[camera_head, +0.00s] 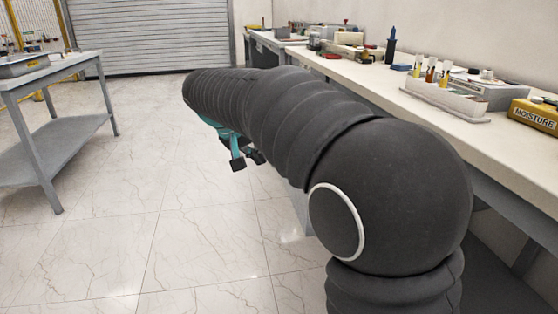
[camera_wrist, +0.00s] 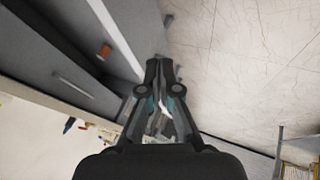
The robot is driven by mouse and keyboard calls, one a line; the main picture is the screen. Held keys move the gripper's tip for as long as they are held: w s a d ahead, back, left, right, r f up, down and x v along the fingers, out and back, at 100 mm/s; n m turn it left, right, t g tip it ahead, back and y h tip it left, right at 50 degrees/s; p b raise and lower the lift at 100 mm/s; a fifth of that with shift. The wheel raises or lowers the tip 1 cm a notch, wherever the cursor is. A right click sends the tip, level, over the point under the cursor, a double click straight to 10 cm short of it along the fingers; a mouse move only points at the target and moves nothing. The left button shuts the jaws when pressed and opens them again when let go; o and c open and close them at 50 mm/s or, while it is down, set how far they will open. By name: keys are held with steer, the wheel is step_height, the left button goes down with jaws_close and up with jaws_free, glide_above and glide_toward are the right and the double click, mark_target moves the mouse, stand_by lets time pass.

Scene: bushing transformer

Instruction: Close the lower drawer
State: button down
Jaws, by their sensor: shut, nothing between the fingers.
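In the wrist view, grey drawer fronts (camera_wrist: 60,45) fill the upper left, with a pale bar handle (camera_wrist: 75,86) on one of them. A light strip (camera_wrist: 115,38), which looks like the edge of a pulled-out lower drawer, runs down towards my gripper. A small orange object (camera_wrist: 104,50) shows between this strip and the grey front. My gripper (camera_wrist: 160,62) is shut and empty, just right of the strip; I cannot tell if it touches. In the head view, my gripper (camera_head: 247,160) hangs beneath my arm, which hides most of the drawers.
A long workbench (camera_head: 345,70) with boxes, bottles and tools runs along the right wall. A grey two-shelf table (camera_head: 55,120) stands at the left. The tiled floor (camera_head: 140,200) between them is clear. A roller shutter (camera_head: 150,35) closes the back.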

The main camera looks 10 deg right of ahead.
steer(key=w+d+f, duration=0.5)
steer(key=d+f, duration=0.2)
steer(key=shift+w+d+f, duration=0.25)
steer(key=shift+d+f, duration=0.05)
stand_by(0.3)
stand_by(0.4)
